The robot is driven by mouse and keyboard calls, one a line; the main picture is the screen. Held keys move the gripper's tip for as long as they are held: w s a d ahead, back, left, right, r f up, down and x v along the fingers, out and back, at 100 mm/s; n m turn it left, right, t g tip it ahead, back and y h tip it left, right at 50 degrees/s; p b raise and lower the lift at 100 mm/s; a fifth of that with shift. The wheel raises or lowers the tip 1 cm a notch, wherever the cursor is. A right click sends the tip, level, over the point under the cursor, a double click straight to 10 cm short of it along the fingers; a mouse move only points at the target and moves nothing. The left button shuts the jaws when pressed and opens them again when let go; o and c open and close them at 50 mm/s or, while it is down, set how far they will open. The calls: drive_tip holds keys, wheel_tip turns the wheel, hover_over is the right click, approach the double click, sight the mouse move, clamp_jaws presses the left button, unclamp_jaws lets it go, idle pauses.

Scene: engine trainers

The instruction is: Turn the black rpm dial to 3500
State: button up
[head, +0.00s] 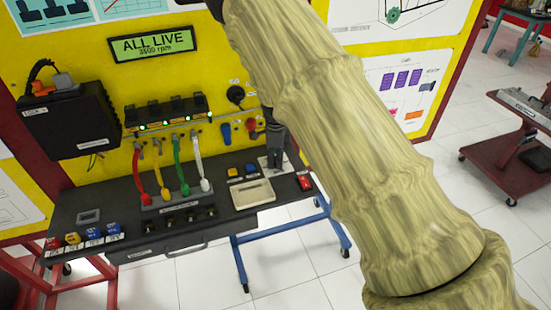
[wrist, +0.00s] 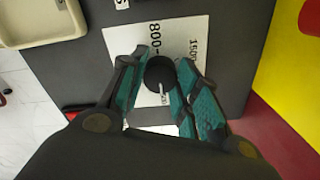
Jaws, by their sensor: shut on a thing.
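The black rpm dial (wrist: 158,70) is a round knob with a pale pointer mark, on a white scale plate (wrist: 125,42) in the wrist view. The numbers 800 and 1500 show on the plate; the gripper hides other parts of it. My gripper (wrist: 159,84) has its teal-padded fingers shut on the dial, one on each side. In the head view my gripper (head: 275,150) reaches down to the right part of the black bench, and the dial is hidden there. The green display (head: 153,44) reads ALL LIVE, with smaller text that looks like 3500 rpm.
The black bench (head: 110,205) stands before a yellow panel (head: 70,55). A beige tray (head: 253,194) and a red switch (head: 305,182) are near the gripper. Red, yellow, green and white cables (head: 180,165) rise to a lit connector row. White floor lies to the right.

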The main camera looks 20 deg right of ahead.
sight(275, 159)
drive_tip(key=o, duration=0.9)
drive_tip(key=shift+w+r, duration=0.15)
drive_tip(key=shift+o, duration=0.8)
wheel_tip(275, 159, up, 12)
